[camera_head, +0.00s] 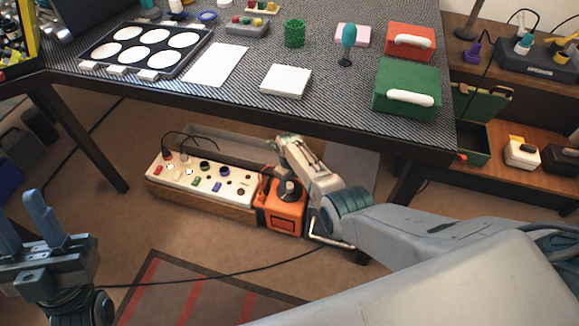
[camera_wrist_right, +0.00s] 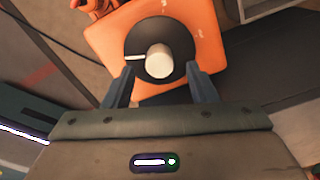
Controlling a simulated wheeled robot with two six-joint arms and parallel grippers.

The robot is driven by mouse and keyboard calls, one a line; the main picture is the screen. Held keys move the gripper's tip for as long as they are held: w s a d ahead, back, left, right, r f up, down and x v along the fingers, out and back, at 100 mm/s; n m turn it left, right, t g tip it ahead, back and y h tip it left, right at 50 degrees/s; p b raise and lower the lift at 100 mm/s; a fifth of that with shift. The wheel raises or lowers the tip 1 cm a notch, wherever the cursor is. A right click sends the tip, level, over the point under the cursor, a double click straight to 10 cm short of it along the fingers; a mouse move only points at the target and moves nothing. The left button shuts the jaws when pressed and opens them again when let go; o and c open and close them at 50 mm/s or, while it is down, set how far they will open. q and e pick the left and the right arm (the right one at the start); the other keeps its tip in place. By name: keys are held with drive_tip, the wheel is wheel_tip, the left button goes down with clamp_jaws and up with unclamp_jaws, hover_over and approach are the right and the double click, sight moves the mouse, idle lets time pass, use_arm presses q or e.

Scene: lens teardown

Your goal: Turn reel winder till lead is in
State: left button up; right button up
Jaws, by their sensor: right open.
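The reel winder is an orange box (camera_head: 285,215) with a black round knob (camera_head: 289,190) on top, on the floor beside a white socket panel. In the right wrist view the orange body (camera_wrist_right: 110,35) and the black knob (camera_wrist_right: 178,38), with its pale centre and white mark, fill the upper middle. My right gripper (camera_wrist_right: 160,82) is open, its fingertips at either side of the knob's near edge; I cannot tell whether they touch it. A black lead (camera_head: 225,276) runs across the floor. My left gripper (camera_head: 28,218) is open and empty at the lower left.
The white socket panel (camera_head: 224,178) with coloured plugs adjoins the reel's left. The workbench (camera_head: 340,105) overhangs behind, carrying a green box (camera_head: 398,88) and a white tile (camera_head: 286,81). A striped rug (camera_head: 205,300) lies in front. Bare floor shows at the left.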

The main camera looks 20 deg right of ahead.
sight(289, 185)
drive_tip(key=shift+r+p, duration=0.55)
drive_tip(key=shift+r, duration=0.3)
wheel_tip(289, 185, up, 2)
drive_tip(key=shift+r+p, duration=0.1)
drive_tip(key=shift+p, duration=0.4)
use_arm(q)
drive_tip(key=w+f+n+g+y, duration=0.2)
drive_tip(key=f+g, duration=0.4)
drive_tip(key=f, duration=0.3)
drive_tip(key=w+f+n+g+y+p, duration=0.1)
drive_tip(key=w+f+n+g+y, duration=0.2)
drive_tip(key=f+g, duration=0.3)
wheel_tip(289, 185, down, 3)
drive_tip(key=shift+w+f+y+p, duration=0.15)
drive_tip(key=shift+w+y+p, duration=0.25)
drive_tip(key=shift+y, duration=0.3)
use_arm(e)
wheel_tip(289, 185, up, 3)
drive_tip(key=shift+r, duration=0.15)
drive_tip(key=shift+s, duration=0.15)
